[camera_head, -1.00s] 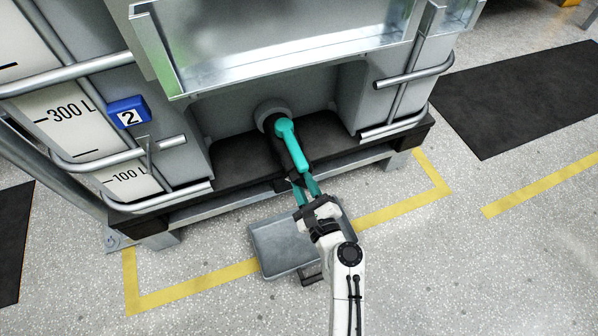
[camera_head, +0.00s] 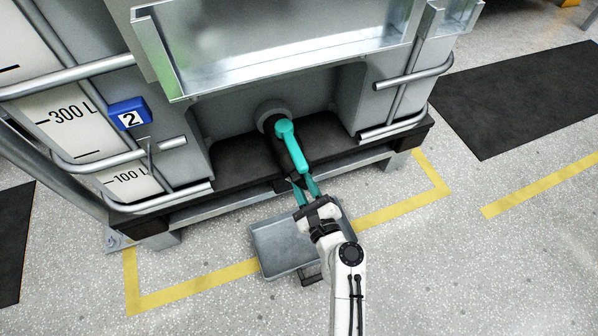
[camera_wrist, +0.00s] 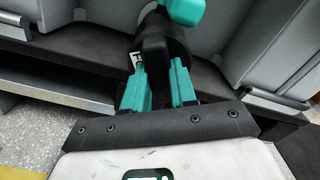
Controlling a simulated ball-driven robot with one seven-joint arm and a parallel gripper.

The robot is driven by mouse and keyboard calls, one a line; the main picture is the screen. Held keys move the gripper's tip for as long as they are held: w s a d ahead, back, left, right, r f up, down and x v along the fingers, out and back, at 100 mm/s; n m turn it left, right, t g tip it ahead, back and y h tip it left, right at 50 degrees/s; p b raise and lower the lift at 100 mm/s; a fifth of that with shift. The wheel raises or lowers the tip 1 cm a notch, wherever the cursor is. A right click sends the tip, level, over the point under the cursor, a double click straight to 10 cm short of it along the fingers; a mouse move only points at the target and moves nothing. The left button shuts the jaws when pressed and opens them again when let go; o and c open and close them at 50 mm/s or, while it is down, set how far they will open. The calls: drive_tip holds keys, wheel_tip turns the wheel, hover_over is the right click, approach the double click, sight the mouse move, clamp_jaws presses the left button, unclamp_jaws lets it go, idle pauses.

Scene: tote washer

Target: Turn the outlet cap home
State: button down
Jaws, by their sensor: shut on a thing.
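The outlet cap (camera_wrist: 155,48) is black and sits at the front end of the dark outlet pipe, low on the tank. In the head view the cap (camera_head: 285,185) is small and partly covered by the valve handle and my fingers. The teal valve handle (camera_head: 293,148) lies along the top of the outlet; its end also shows in the wrist view (camera_wrist: 186,10). My gripper (camera_head: 303,182) has two teal fingers, one on each side of the black cap. In the wrist view my gripper (camera_wrist: 158,70) is shut on the cap. The exact contact at the fingertips is hard to see.
A grey drip tray (camera_head: 275,248) lies on the floor below the outlet, partly behind my arm. The tank stands on a dark pallet (camera_head: 240,168) with metal tubes (camera_head: 170,142) at both sides. Yellow lines and a black mat (camera_head: 525,98) mark open floor.

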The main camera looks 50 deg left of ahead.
drive_tip(key=m+p, duration=0.2)
drive_tip(key=m, duration=0.4)
drive_tip(key=shift+r+p, duration=0.1)
drive_tip(key=shift+p, duration=0.25)
drive_tip(key=c, duration=1.3)
unclamp_jaws()
drive_tip(key=o, duration=1)
drive_tip(key=shift+o, duration=0.2)
drive_tip(key=shift+d, duration=0.1)
drive_tip(key=p+v, duration=0.2)
drive_tip(key=v, duration=0.5)
